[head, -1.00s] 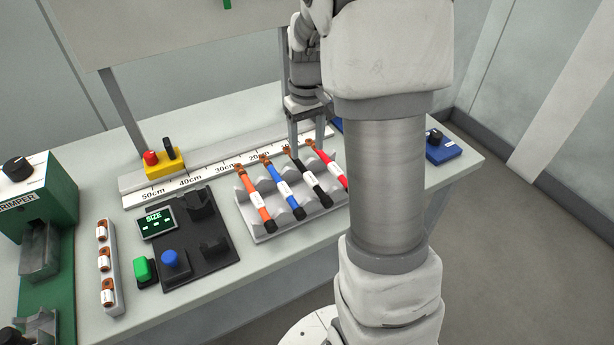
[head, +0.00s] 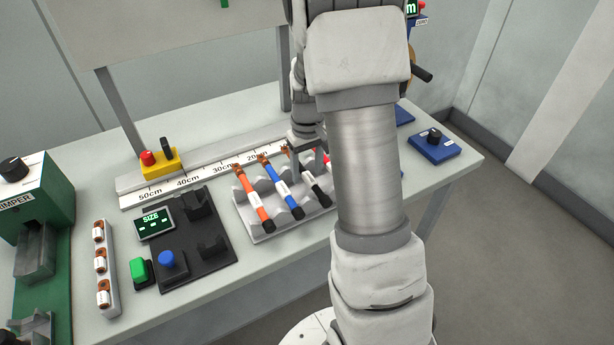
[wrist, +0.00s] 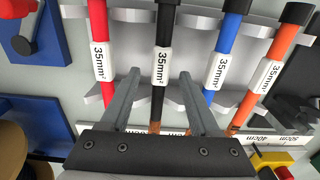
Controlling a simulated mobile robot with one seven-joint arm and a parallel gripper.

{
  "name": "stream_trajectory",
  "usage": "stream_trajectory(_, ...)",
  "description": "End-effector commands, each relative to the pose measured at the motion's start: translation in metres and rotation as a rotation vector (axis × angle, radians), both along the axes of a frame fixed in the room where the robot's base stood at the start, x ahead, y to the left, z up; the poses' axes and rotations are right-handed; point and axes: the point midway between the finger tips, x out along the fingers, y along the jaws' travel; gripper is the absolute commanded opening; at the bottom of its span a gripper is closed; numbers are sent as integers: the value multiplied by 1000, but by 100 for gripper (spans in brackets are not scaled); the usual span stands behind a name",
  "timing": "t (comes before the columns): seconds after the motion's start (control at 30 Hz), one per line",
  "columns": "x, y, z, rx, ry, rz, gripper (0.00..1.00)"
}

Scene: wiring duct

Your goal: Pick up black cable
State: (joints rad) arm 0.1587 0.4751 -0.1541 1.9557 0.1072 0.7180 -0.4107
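The black cable (head: 317,189) lies in a light grey notched rack, between the blue cable (head: 281,187) and the red cable, with a white label on it. In the wrist view the black cable (wrist: 162,68) carries a "35mm²" label and runs between the two fingers of my gripper (wrist: 158,90). The fingers are spread apart, one on each side of the cable, with a gap on both sides. The red cable (wrist: 99,62) is left of it there, the blue cable (wrist: 228,45) right of it. In the head view my arm hides most of the red cable and part of my gripper.
The rack (head: 262,234) also holds an orange cable (head: 252,198). A ruler strip (head: 205,178) with a yellow block (head: 160,163) runs behind it. A black device with a size display (head: 152,222) stands left, a blue box (head: 433,147) right.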

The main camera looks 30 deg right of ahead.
Motion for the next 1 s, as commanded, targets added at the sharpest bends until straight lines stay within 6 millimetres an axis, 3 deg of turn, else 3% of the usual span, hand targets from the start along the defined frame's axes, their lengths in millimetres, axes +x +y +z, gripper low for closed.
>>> stream_trajectory(0.03, 0, 0, 0, 0, 0, 0, 55)
stream_trajectory(0.33, 0, 0, 0, 0, 0, 0, 1)
stream_trajectory(0.77, 0, 0, 1, 0, 0, 0, 0)
stream_trajectory(1.0, 1, 0, 19, -1, -4, 1, 0)
